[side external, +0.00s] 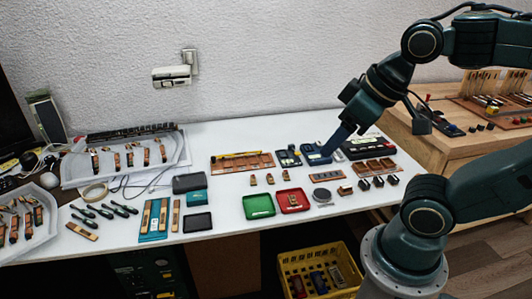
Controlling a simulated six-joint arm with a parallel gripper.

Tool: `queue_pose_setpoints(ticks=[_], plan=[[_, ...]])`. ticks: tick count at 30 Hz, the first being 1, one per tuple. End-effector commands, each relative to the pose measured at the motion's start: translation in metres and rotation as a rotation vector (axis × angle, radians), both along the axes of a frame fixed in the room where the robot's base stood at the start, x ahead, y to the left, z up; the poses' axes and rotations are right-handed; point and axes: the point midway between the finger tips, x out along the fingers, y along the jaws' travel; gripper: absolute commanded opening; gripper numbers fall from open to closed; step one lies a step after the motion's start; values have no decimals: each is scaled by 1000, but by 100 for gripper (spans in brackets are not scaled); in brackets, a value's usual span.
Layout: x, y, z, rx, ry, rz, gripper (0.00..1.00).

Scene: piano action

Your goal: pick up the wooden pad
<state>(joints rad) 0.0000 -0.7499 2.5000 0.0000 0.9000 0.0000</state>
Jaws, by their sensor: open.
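Several small wooden pieces lie on the white table (225,140), and I cannot tell for sure which one is the wooden pad. One small brown piece (345,190) lies right of a grey round disc. A short row with a left piece (253,180), a middle piece (269,179) and a right piece (285,175) lies behind the trays. Another wooden piece (293,200) is in the red tray. My gripper (328,152) points down over the blue cases, behind these pieces. No held object shows; its fingers are too small to see clearly.
The green tray (258,206) and red tray (293,208) are at mid-table. Blue cases (316,155) and a black case (368,148) stand near my gripper. A yellow crate (320,272) is below the front edge.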

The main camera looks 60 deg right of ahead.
Motion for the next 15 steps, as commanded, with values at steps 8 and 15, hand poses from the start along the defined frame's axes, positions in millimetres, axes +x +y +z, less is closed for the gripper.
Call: queue_pose_setpoints(ticks=[8, 15], plan=[[0, 0, 0, 0, 0, 0, 65], [7, -1, 2, -7, 8, 12, 65]])
